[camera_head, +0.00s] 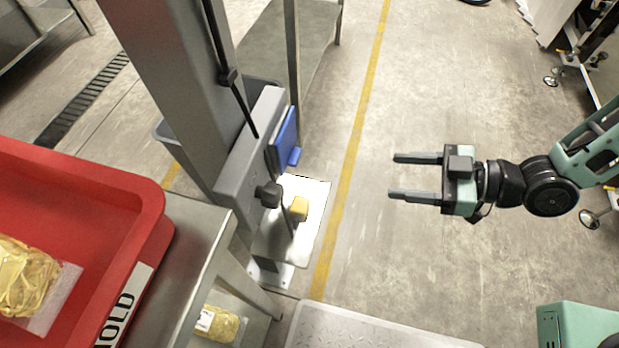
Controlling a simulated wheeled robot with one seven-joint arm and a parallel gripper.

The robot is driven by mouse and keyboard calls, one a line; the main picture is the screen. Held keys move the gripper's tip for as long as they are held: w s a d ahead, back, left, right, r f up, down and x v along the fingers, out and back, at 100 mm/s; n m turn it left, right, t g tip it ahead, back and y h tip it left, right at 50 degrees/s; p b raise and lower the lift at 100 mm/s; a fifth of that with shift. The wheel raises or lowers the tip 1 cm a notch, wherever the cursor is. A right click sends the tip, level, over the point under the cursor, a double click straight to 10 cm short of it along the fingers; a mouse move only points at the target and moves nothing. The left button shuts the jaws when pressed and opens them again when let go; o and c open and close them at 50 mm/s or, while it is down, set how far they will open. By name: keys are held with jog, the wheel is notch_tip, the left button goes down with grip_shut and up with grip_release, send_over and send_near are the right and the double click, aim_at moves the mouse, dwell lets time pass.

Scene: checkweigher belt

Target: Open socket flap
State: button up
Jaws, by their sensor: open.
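The blue socket flap (284,141) is on the side of a grey box (240,160) fixed to the grey post. It stands upright close against the box face, with a small blue tab (294,157) sticking out at its lower edge. The flap is seen nearly edge-on, and any socket behind it is hidden. My gripper (395,176) is open and empty to the right of the flap, clearly apart from it. Its two parallel fingers point left toward the post.
A black knob (268,194) and a yellow block (298,208) are below the flap. A red tray (150,200) with a golden pack (25,278) is at left. A steel table (320,30) stands behind the post. Clear floor lies between my gripper and the post.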

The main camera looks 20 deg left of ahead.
aim_at(292, 143)
jog(key=s+a+y+b, duration=0.1)
jog(key=a+y+b, duration=0.2)
jog(key=a, duration=1.4)
jog(key=shift+s, duration=0.3)
jog(key=shift+f, duration=0.1)
grip_shut()
